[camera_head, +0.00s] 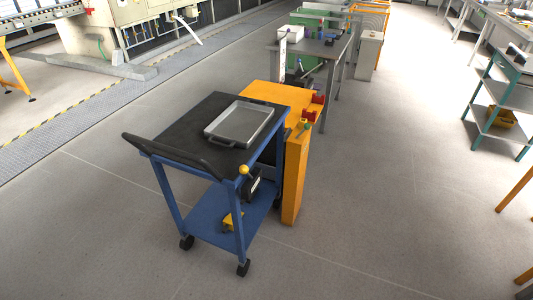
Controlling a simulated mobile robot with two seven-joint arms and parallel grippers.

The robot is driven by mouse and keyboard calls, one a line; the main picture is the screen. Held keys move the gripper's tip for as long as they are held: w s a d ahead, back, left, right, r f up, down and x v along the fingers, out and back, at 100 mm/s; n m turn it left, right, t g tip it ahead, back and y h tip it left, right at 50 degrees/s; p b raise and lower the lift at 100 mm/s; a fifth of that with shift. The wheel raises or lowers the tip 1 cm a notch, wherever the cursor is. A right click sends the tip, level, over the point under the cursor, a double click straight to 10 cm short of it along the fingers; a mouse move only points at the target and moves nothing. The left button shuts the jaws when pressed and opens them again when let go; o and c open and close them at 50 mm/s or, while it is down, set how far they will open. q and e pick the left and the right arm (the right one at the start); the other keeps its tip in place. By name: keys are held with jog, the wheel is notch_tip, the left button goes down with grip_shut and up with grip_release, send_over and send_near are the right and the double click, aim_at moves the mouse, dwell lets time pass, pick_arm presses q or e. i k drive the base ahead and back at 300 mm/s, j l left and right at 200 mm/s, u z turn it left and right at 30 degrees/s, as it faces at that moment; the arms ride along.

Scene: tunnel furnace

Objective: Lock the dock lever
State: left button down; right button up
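A blue cart (163,197) with a black top stands in the middle of the head view, up against an orange dock stand (294,170). A small lever with a yellow ball knob (244,170) sits at the cart's near right corner, by a black bracket (252,187). Red fittings (315,104) are on the right edge of the orange stand, with a small green and yellow part (303,123) below them. I cannot tell for sure which of these is the dock lever or how it is set. Neither of my grippers is in view.
A grey metal tray (239,123) lies on the cart top. The cart has a black handle (178,153) and a yellow object (233,221) on its lower shelf. A grey table (315,50) stands behind the dock. Shelving (498,92) is at right. The floor in front is clear.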

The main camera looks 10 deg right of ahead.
aim_at(308, 125)
jog(key=i+l+u, duration=0.15)
jog(key=i+l, duration=0.25)
jog(key=i+l+u, duration=0.2)
jog(key=i+l, duration=0.15)
jog(key=i+l+u, duration=0.15)
jog(key=i+l, duration=0.2)
jog(key=l, duration=0.3)
